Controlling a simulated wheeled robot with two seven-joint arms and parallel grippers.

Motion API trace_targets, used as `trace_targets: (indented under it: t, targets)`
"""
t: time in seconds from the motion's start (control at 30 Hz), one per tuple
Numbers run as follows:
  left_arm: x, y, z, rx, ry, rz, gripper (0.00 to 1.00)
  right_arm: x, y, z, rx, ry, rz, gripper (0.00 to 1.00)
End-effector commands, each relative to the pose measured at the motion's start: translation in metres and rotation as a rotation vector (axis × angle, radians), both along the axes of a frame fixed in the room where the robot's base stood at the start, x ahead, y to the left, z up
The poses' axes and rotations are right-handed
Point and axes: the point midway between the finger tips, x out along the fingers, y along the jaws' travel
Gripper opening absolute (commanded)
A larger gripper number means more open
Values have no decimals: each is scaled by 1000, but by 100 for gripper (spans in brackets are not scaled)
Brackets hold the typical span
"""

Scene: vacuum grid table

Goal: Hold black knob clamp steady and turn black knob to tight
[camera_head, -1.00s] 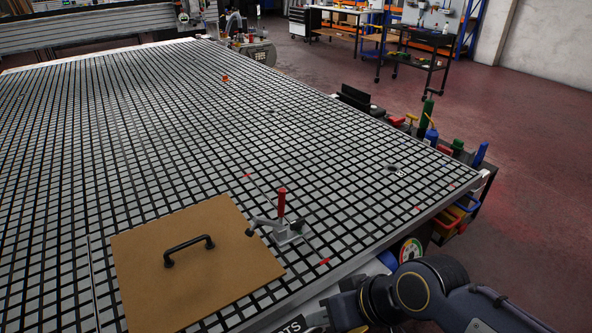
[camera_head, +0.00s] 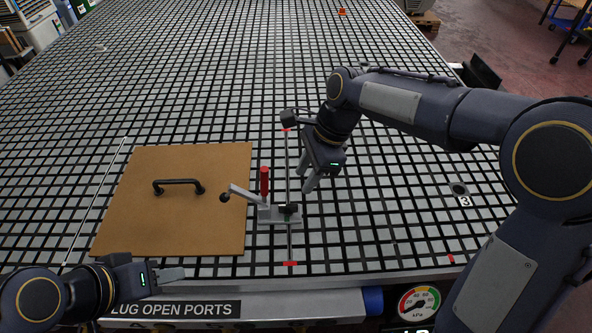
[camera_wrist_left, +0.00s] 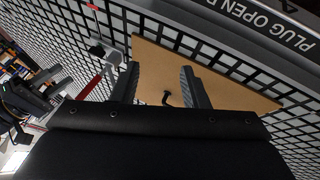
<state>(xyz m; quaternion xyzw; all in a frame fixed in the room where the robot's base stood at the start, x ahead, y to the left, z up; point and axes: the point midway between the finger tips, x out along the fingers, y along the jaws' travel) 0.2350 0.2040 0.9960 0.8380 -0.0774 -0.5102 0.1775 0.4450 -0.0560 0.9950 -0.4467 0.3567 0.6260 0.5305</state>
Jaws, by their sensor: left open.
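The clamp (camera_head: 278,214) stands just right of the brown board, with an upright red handle (camera_head: 264,180). Its arm reaches left to a black tip (camera_head: 225,197) over the board's edge. A small black knob (camera_head: 291,208) sits on its base. The clamp also shows upper left in the left wrist view (camera_wrist_left: 110,55). My right gripper (camera_head: 312,178) hangs above and right of the clamp, apart from it, fingers pointing down with a gap between them. My left gripper (camera_head: 172,277) is low at the left, near the table's front edge, open and empty; its spread fingers show in the left wrist view (camera_wrist_left: 160,88).
The brown board (camera_head: 215,230) carries a black handle (camera_head: 179,184). A thin rail with red ends (camera_head: 290,263) runs behind and in front of the clamp. A pressure gauge (camera_head: 419,303) is at the front edge.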

Motion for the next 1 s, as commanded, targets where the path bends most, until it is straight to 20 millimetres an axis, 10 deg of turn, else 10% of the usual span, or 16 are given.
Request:
trace_targets:
  t: [0.33,1.0]
  targets:
    - [25,2,15,139,27,-228,41,1,2,-1,-4,8,-12,36]
    - [189,-87,21,637,80,-1506,41,1,2,-1,-4,8,-11,36]
